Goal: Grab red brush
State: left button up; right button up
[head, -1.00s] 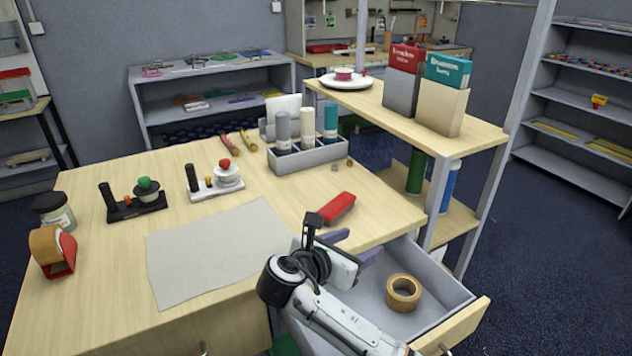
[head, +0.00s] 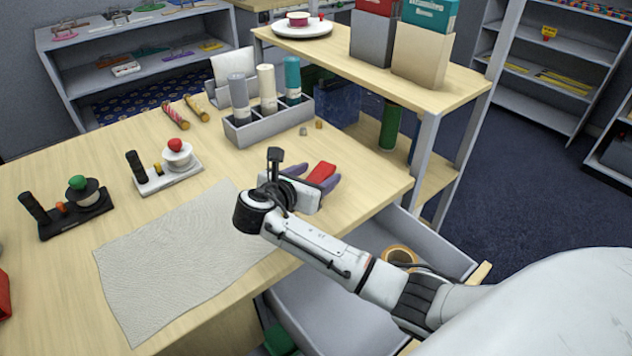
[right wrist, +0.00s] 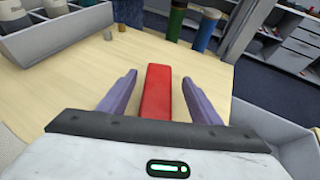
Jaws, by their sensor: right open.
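The red brush (head: 321,173) lies on the wooden table near its right edge, partly hidden by my right gripper in the head view. It shows as a red block in the right wrist view (right wrist: 157,92). My right gripper (head: 325,183) is open, with its purple fingers on either side of the brush. In the right wrist view the fingers (right wrist: 160,82) stand apart from it, with a gap on each side. My left gripper is not in view.
An open drawer (head: 330,305) with a tape roll (head: 399,256) is below the table edge. A grey divided holder (head: 268,122) with several cylinders stands behind the brush. A grey cloth (head: 180,262) lies to the left. Two small blocks (head: 311,127) sit behind the brush.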

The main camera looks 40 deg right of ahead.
aim_at(321, 170)
jog(key=x, duration=0.4)
jog(key=shift+w+d, duration=0.2)
jog(key=shift+c, duration=0.5)
jog(key=c, duration=1.1)
